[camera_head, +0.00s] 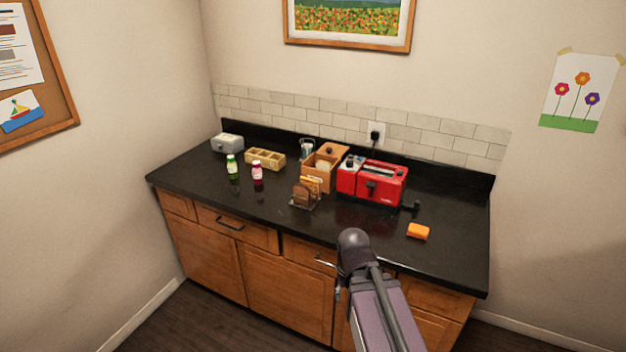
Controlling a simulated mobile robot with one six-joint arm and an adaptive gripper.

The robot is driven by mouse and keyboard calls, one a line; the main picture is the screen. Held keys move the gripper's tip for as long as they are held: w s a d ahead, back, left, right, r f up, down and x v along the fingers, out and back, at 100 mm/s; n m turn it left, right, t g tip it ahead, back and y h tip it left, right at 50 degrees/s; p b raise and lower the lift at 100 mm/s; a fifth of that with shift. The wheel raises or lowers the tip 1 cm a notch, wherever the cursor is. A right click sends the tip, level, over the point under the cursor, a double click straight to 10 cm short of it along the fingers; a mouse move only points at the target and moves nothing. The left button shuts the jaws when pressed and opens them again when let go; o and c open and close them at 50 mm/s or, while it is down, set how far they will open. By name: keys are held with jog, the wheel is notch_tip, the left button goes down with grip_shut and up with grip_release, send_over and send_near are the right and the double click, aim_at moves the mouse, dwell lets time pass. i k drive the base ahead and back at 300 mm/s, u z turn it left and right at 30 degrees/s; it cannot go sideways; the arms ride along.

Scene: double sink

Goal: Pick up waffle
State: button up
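I cannot clearly pick out a waffle. A golden-brown slice (312,184), which may be the waffle, stands at the back of a small rack (301,206) on the black counter. A darker brown slice (303,196) stands in front of it and partly hides it. The slices are too small to show a grid pattern for sure. My arm reaches up from the bottom of the view, and its dark rounded joint is in front of the counter's front edge. My gripper's fingers do not show.
A red toaster (383,184) stands right of the rack, and a wooden box (318,178) is behind it. An orange block (418,231) lies right on the counter (455,240). The right end is mostly clear.

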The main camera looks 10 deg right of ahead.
aim_at(312, 184)
jog(key=i, duration=1.1)
jog(key=u, duration=0.05)
